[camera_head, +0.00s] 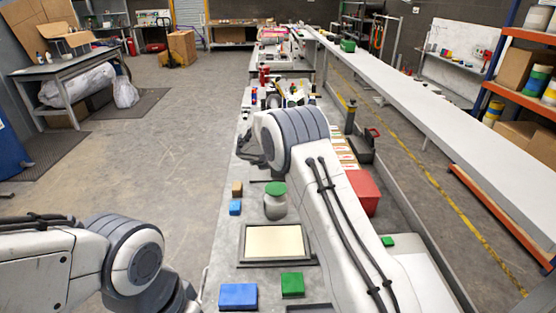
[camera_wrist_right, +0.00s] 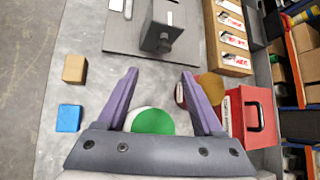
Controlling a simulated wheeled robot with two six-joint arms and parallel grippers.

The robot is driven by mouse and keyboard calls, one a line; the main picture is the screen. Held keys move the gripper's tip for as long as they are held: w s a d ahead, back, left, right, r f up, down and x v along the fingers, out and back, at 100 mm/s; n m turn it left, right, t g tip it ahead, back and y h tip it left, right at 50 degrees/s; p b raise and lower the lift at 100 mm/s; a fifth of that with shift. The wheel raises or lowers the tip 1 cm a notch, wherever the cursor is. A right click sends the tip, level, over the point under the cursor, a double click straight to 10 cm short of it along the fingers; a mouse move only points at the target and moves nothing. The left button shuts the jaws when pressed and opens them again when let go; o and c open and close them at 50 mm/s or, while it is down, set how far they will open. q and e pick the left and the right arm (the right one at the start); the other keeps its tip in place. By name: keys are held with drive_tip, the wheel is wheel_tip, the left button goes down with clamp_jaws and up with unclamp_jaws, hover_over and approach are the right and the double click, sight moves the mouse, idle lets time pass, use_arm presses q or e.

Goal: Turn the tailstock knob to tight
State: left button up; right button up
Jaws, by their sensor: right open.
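In the right wrist view a dark grey block (camera_wrist_right: 161,25) stands on a flat grey plate (camera_wrist_right: 122,38). A dark round knob-like part (camera_wrist_right: 161,47) sits on its near side and looks like the tailstock knob; its setting cannot be read. My right gripper (camera_wrist_right: 160,73) is open, its two purple fingers apart with nothing gripped. The knob lies beyond the fingertips, roughly in line with the gap, apart from them. In the head view my right arm hides this area. My left arm shows at lower left, its gripper out of view.
A green-lidded jar (camera_head: 275,202) stands on the bench, partly behind the gripper in the wrist view. A wooden block (camera_wrist_right: 75,68) and blue block (camera_wrist_right: 68,118) lie left. A red box (camera_wrist_right: 252,118) and a wooden card rack (camera_wrist_right: 228,38) stand right. A framed tray (camera_head: 275,241) lies nearer.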

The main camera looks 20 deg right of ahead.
drive_tip(key=p+x, duration=0.3)
drive_tip(key=x, duration=0.8)
drive_tip(key=shift+w+d+n, duration=0.25)
drive_tip(key=shift+d+n, duration=0.15)
drive_tip(key=shift+d, duration=0.05)
